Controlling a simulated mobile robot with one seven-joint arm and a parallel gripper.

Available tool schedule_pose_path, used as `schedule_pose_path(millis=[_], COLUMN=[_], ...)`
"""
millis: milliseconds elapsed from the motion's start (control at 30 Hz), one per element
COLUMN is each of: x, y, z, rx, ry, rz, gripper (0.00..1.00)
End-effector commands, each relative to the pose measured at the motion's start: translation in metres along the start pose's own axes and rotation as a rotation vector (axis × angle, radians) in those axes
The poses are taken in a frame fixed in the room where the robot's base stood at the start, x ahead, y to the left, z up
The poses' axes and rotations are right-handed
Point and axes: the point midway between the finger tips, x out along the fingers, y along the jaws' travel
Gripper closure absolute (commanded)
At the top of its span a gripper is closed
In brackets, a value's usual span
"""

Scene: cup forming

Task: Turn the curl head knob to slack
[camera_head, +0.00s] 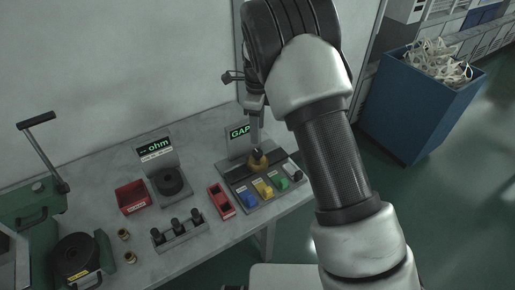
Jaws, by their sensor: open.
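No part is clearly labelled as the curl head knob, and I cannot tell which one it is. My gripper (255,138) is open and points down above a brass-coloured round piece (258,161) on a dark grey fixture board. The fingertips are close over this piece; whether they touch it is too small to tell. A black round part (170,181) sits on a grey base in front of the "ohm" display. A larger dark round part (77,257) with a yellow label is at the lower left. My forearm covers the area right of the fixture.
A green lever machine (35,205) stands left.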

Motion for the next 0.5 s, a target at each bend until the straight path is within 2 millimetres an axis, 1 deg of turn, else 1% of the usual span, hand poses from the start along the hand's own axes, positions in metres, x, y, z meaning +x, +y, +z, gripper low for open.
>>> schedule_pose_path(millis=[33, 100, 300, 400, 500], x=[0.013, 0.028, 0.068, 0.082, 0.092], y=[0.001, 0.001, 0.001, 0.001, 0.000], z=[-0.001, -0.001, -0.001, -0.001, -0.001], rx=[0.001, 0.000, 0.000, 0.000, 0.000], ry=[0.002, 0.002, 0.001, 0.001, 0.000], rz=[0.004, 0.004, 0.003, 0.002, 0.000], gripper=[0.51, 0.51, 0.51, 0.51, 0.51])
